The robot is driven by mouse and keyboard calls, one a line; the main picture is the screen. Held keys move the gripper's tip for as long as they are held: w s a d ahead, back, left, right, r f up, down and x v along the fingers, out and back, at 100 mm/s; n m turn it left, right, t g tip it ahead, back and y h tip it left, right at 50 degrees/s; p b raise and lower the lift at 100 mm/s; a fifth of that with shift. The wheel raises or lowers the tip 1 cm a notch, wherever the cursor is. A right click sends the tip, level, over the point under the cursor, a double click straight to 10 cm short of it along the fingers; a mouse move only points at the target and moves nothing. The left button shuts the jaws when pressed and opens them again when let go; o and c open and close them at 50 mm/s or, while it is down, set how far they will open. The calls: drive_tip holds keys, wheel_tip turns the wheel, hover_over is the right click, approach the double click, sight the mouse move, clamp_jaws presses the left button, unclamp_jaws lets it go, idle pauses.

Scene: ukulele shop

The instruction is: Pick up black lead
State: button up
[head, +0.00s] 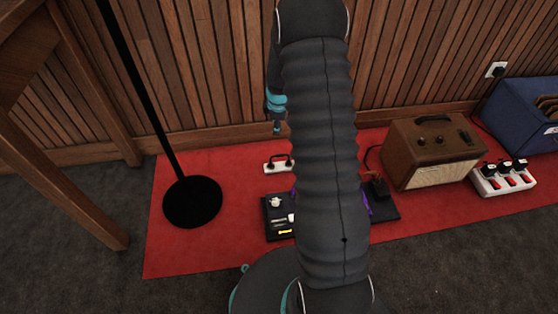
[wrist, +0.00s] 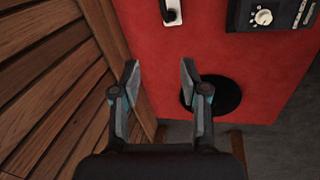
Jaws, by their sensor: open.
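A short, dark curved piece that looks like the black lead (head: 280,158) lies on or against a small white block (head: 277,168) on the red mat, close to the wall. In the wrist view the white block (wrist: 173,21) is at the top edge with a black piece (wrist: 170,14) on it, partly cut off. My gripper (wrist: 159,75) is open and empty, with its fingers spread above the mat. In the head view my gripper (head: 277,128) hangs near the wall, appearing above the block in the picture; my arm hides part of it.
A black pedalboard (head: 271,233) lies partly behind my arm. A round black stand base (head: 192,202) stands left on the red mat (head: 165,248). A brown amplifier (head: 432,150), a white power strip (head: 503,180) and a blue case (head: 520,115) are right. The wooden wall (head: 215,65) is close behind.

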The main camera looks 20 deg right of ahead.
drive_tip(key=n, duration=0.2)
approach(281, 155)
drive_tip(key=b+x, duration=0.1)
drive_tip(key=x, duration=0.3)
drive_tip(key=shift+w+f, duration=0.15)
drive_tip(key=shift+f, duration=0.05)
drive_tip(key=shift+b+x, duration=0.55)
drive_tip(key=shift+x, duration=2.65)
drive_tip(key=shift+d, duration=0.1)
clamp_jaws()
